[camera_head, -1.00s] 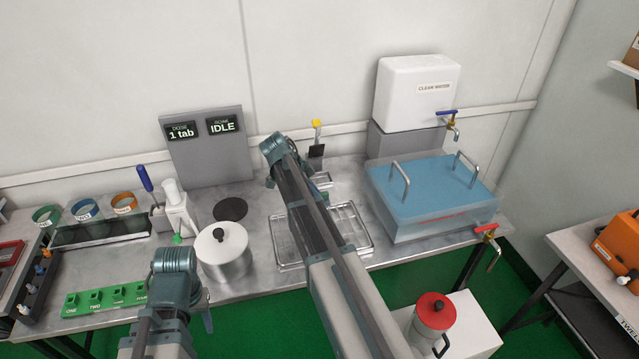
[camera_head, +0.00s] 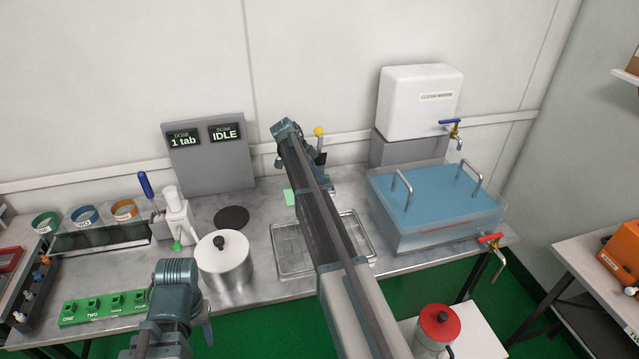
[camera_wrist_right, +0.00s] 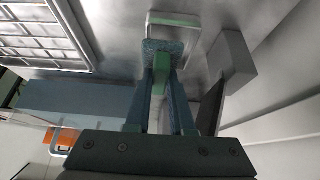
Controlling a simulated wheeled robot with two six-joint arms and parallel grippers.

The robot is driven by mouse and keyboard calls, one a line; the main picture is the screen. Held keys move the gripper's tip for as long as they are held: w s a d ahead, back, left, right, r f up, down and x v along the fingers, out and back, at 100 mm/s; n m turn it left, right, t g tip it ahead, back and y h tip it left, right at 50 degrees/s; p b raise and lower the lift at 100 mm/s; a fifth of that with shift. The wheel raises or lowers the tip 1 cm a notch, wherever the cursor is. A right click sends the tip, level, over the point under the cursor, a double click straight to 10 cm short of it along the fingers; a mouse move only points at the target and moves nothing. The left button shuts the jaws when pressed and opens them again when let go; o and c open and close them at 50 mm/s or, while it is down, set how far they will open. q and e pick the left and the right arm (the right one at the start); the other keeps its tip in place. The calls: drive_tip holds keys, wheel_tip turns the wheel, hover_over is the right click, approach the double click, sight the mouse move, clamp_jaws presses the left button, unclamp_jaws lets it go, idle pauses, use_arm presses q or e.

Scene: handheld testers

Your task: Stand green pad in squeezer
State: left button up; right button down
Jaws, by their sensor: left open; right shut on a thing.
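My right gripper (camera_wrist_right: 162,62) is shut on the green pad (camera_wrist_right: 160,82), which shows between its fingers in the right wrist view. In the head view a light green piece (camera_head: 290,196) shows just left of my right arm, which hides most of that gripper. The squeezer, with a yellow-knobbed lever (camera_head: 319,132) and a dark plate, stands at the back, partly behind my arm. In the right wrist view a shiny metal piece lies beyond the fingertips; whether the pad touches it I cannot tell. My left gripper (camera_head: 174,290) is open at the front left; its fingertips are mostly hidden.
A wire-racked metal tray (camera_head: 285,262) lies under my right arm. A lidded pot (camera_head: 224,265) stands left of it, and a blue-lidded water bath (camera_head: 430,195) to the right. A grey display panel (camera_head: 207,155) stands at the back.

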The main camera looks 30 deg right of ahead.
drive_tip(key=shift+w+d, duration=0.15)
drive_tip(key=shift+w, duration=0.05)
drive_tip(key=f+b, duration=0.3)
drive_tip(key=shift+w+d+f+b, duration=0.15)
drive_tip(key=shift+w+f+b, duration=0.15)
drive_tip(key=shift+f, duration=0.05)
drive_tip(key=shift+f, duration=0.1)
drive_tip(key=c, duration=1.1)
unclamp_jaws()
drive_tip(key=shift+o, duration=0.2)
